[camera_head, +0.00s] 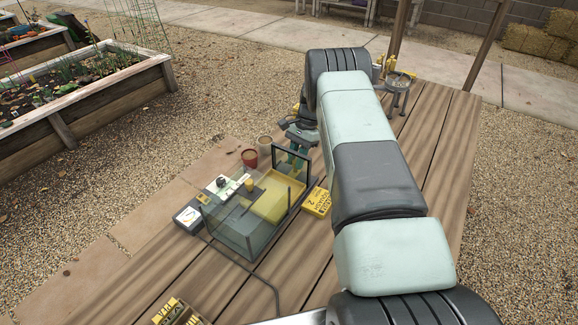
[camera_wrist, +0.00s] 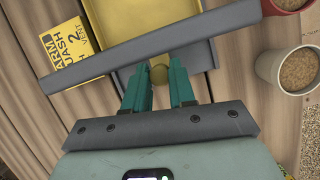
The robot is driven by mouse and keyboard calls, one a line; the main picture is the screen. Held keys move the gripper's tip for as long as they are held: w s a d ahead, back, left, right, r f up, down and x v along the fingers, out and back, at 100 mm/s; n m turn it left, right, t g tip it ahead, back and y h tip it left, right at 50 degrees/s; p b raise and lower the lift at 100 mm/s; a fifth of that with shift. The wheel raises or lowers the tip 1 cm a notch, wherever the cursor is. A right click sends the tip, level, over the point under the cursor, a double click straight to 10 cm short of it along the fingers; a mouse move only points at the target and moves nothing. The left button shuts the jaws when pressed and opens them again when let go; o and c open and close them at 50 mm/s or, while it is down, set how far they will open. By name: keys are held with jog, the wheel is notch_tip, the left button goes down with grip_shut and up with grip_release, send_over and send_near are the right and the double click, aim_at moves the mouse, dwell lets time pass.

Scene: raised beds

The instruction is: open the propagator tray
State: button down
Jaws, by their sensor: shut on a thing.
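The propagator (camera_head: 232,232) is a clear-walled box with a dark frame on the wooden table. A yellow tray (camera_head: 273,203) shows inside it; its yellow edge also shows in the wrist view (camera_wrist: 197,22). A dark upright frame (camera_head: 292,146) stands at the box's far end, and a dark bar crosses the wrist view. My gripper (camera_head: 299,152) is at that far end, partly hidden by the arm. In the wrist view its green fingers (camera_wrist: 159,82) are closed around a round olive-yellow knob (camera_wrist: 159,72) beside the dark bar. How far the tray is out I cannot tell.
A white-faced device (camera_head: 188,218) sits at left. A dark cable (camera_head: 240,262) runs nearby. The near planks are mostly clear.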

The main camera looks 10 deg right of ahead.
jog(key=shift+w+d, duration=1.5)
jog(key=shift+d, duration=0.15)
jog(key=c, duration=0.9)
grip_release()
jog(key=shift+c, duration=0.2)
jog(key=shift+r, duration=0.1)
notch_tip(320, 180, up, 10)
